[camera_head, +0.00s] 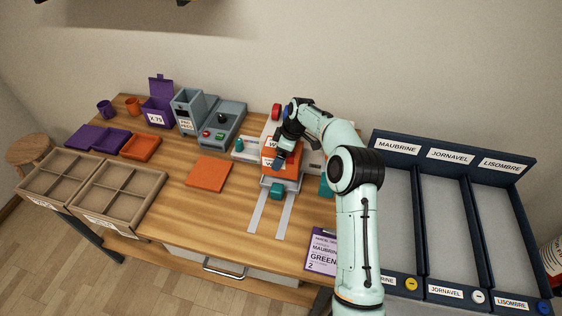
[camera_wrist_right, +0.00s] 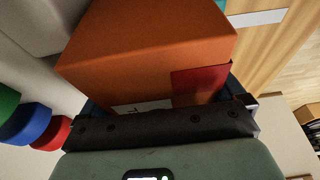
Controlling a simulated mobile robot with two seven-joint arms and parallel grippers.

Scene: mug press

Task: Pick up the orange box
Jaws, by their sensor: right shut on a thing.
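The orange box (camera_head: 272,157) with a white label is at the press machine, near the back of the wooden table. In the right wrist view the box (camera_wrist_right: 150,45) fills the upper middle, right in front of the gripper. A dark red patch and a white label show on its near face. My right gripper (camera_head: 285,156) is shut on the orange box. Its fingers are largely hidden in both views, and I cannot tell whether the box is clear of the surface under it. My left gripper is not in view.
A flat orange sheet (camera_head: 209,173) lies left of the press. Two metal rails (camera_head: 257,212) run forward from it. A clipboard card (camera_head: 321,252) lies at the front. Dark labelled bins (camera_head: 450,215) stand to the right; cardboard trays (camera_head: 120,191) stand to the left.

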